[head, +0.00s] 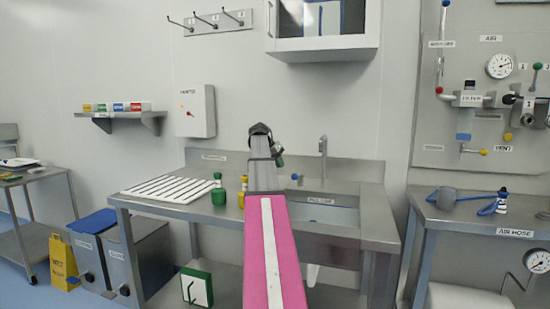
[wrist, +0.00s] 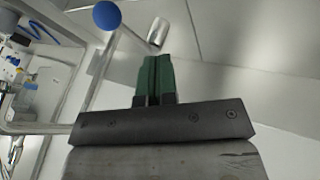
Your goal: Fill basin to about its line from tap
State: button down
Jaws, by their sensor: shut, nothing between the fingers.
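The metal tap (head: 323,148) stands behind the sink basin (head: 345,216) at the bench's right end. A white label is on the basin's inner back wall; I cannot make out a water level. A small blue knob (head: 294,176) shows left of the tap. In the wrist view, a blue ball on a metal rod (wrist: 107,15) is left of the fingertips, and a short metal cylinder (wrist: 158,31), perhaps the spout, is just beyond them. My gripper (head: 279,161) is over the bench, left of the tap. Its green fingers (wrist: 154,62) are shut and empty, apart from the ball.
A wall cabinet (head: 322,48) hangs above. A side table (head: 470,218) with a blue hose stands right. My pink arm hides the middle of the bench.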

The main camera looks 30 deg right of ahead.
jog(key=s+d+f, duration=0.3)
jog(key=shift+s+d, duration=0.4)
jog(key=shift+f, duration=0.1)
jog(key=shift+s+d+f+n, duration=0.1)
jog(key=shift+s+d+n, duration=0.25)
jog(key=shift+s, duration=0.3)
